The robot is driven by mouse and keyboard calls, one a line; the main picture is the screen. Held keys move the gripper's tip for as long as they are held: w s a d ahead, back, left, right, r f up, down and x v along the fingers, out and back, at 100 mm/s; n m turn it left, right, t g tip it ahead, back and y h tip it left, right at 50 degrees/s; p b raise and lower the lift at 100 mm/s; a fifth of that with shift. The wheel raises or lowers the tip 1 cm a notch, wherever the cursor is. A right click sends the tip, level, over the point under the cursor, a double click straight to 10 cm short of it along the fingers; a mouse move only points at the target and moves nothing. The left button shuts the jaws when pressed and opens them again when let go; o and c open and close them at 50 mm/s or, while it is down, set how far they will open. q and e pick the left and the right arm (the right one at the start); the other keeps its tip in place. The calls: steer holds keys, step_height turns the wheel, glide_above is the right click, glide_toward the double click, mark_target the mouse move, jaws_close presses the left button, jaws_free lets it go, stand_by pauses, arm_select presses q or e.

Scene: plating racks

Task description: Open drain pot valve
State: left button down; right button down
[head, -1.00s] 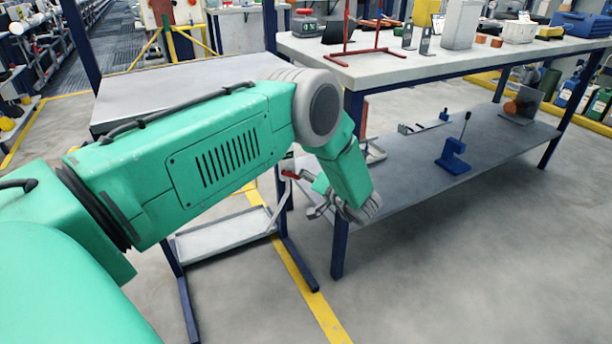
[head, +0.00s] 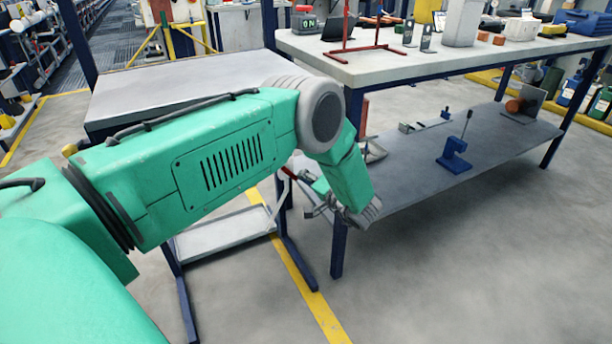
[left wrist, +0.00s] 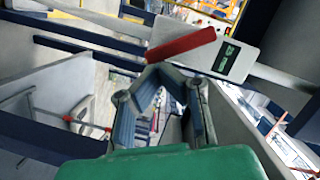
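A red valve lever (left wrist: 183,46) crosses the left wrist view near the top centre, in front of a white tag (left wrist: 232,48) with a dark label. The red lever also shows small in the head view (head: 289,173), beside the frame under the grey-topped stand. My left gripper (left wrist: 160,72) has its fingertips together just below the lever, with nothing visible between them. In the head view my left gripper (head: 316,211) is small and partly hidden by my wrist. Whether it touches the lever cannot be told. The pot body cannot be made out. My right gripper is out of view.
A grey-topped stand (head: 160,88) with a lower tray (head: 220,234) is behind my left arm. A workbench (head: 400,68) stands to the right, its lower shelf (head: 500,135) holding a blue clamp-like tool (head: 453,157). The floor (head: 470,265) in front is clear.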

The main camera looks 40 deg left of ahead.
arm_select(q)
steer(key=shift+s+a+f, duration=0.1)
steer(key=shift+f, duration=0.1)
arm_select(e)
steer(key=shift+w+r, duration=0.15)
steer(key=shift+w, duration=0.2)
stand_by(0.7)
